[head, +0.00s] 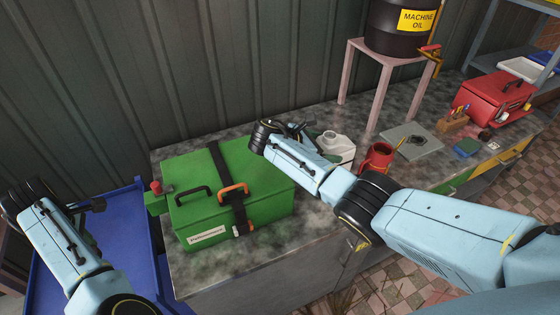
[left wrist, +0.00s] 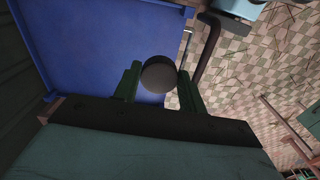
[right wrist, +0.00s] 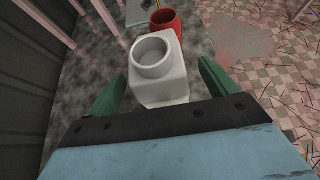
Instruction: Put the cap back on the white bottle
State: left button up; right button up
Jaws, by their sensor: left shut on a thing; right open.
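The white bottle (head: 338,147) stands upright on the workbench, partly hidden by my right arm in the head view. The right wrist view shows the bottle (right wrist: 160,88) with its round neck uncapped. My right gripper (head: 312,130) is open, with one finger on each side of the bottle and small gaps visible. The dark round cap (left wrist: 158,75) is between the fingers of my left gripper (left wrist: 156,84), which is shut on it. My left gripper (head: 97,206) is above the blue cart, left of the bench. The cap cannot be made out in the head view.
A green toolbox (head: 225,200) occupies the bench's left part. A red can (head: 376,158) stands just right of the bottle. A pink stand (head: 362,100) with a machine oil drum (head: 398,28) is behind it. The blue cart (head: 125,250) is beside the bench.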

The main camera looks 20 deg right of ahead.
jog(key=x, duration=0.3)
jog(key=shift+d+f, duration=0.2)
jog(key=shift+w+r, duration=0.1)
grip_shut()
dwell(0.4)
